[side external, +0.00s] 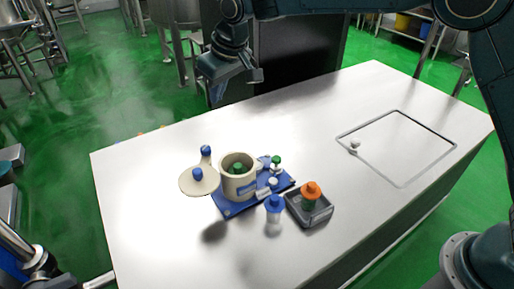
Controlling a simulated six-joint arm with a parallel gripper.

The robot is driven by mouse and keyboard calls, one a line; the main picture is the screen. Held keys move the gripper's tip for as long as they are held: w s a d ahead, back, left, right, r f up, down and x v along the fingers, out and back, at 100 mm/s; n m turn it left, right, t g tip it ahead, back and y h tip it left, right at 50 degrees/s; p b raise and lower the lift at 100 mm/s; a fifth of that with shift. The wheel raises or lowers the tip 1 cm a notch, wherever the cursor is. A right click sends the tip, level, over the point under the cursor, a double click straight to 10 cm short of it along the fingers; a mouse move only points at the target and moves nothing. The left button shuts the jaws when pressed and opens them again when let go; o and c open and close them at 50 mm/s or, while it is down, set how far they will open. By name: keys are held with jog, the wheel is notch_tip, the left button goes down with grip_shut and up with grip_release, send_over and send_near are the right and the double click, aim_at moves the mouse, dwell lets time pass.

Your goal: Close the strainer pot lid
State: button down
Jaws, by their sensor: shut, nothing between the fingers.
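The cream strainer pot (238,188) stands on a blue base (228,209) near the left middle of the table. Its top is open, and something green (238,168) shows inside. The round cream lid (199,187) with a blue knob (197,174) is off the opening, to the left of the pot. A cream upright with a blue top (206,151) stands just behind the lid. My gripper (217,93) is shut and empty, high above and behind the pot, apart from the lid. The lid's link to the pot is hard to make out.
Right of the pot are a green-capped bottle (276,162), a blue-capped bottle (273,215) and a grey tray (322,217) holding an orange-capped green bottle (311,197). A recessed panel (400,145) with a small white knob lies at right. The steel table (150,240) is otherwise largely clear.

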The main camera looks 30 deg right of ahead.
jog(key=n, duration=0.1)
send_over(188, 174)
notch_tip(188, 174, down, 10)
jog(key=f, duration=0.1)
jog(key=shift+s+d+r+g, duration=0.2)
jog(key=shift+s+r+g, duration=0.1)
jog(key=shift+s, duration=0.1)
jog(key=shift+f, duration=0.2)
jog(key=shift+s+d+f, duration=0.1)
jog(key=shift+s+f, duration=0.05)
jog(key=shift+f, duration=2.15)
jog(key=shift+s+d+f, duration=0.1)
jog(key=shift+f, duration=2.15)
